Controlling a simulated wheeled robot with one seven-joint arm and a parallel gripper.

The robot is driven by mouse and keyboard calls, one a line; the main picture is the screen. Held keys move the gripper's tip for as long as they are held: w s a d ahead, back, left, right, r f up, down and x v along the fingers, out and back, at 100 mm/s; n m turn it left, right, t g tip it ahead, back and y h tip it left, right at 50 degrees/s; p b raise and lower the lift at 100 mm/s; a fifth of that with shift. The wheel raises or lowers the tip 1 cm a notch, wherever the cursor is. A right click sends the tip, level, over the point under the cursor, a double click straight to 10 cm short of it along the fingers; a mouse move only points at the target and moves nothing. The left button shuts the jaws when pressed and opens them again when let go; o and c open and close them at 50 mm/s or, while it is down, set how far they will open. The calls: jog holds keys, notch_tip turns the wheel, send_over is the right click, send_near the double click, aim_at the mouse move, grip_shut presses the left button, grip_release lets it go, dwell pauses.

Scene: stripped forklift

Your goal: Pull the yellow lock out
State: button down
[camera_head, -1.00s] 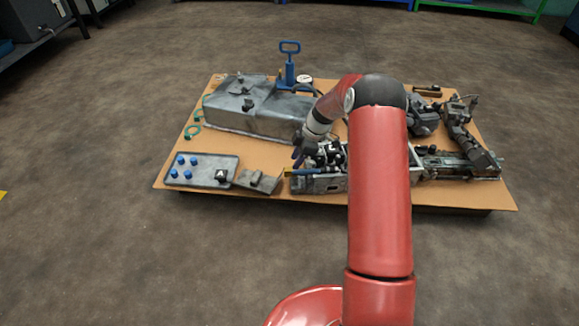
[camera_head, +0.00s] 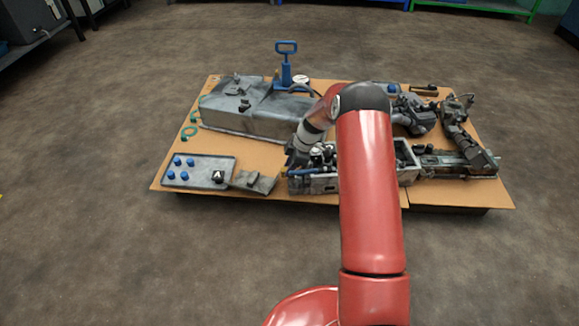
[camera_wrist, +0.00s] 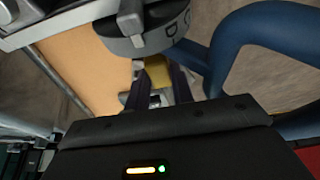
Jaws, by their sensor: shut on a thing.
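The yellow lock (camera_wrist: 157,72) shows in the wrist view as a small yellow block beside a round grey dial with letters (camera_wrist: 155,30). My gripper (camera_wrist: 160,82) has its two dark fingers closed on it. The fingers hide part of the lock, so I cannot tell how deep it sits. In the head view, my gripper (camera_head: 296,158) is low over the left end of the grey open metal housing (camera_head: 322,184).
A thick blue curved bar (camera_wrist: 235,40) is close to the right of my fingers. A grey tray with blue caps (camera_head: 200,181) and a metal plate (camera_head: 252,182) lie to the left. A large grey tank (camera_head: 250,115) and blue-handled pump (camera_head: 286,68) stand behind.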

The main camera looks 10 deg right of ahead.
jog(key=shift+w+a+f+b, duration=0.1)
jog(key=shift+a+f+b, duration=0.1)
jog(key=shift+a+b, duration=0.6)
jog(key=shift+a+r, duration=0.15)
jog(key=shift+r, duration=0.05)
jog(key=c, duration=1.5)
grip_release()
jog(key=shift+a, duration=0.1)
jog(key=shift+p+v, duration=0.6)
jog(key=shift+v, duration=3.3)
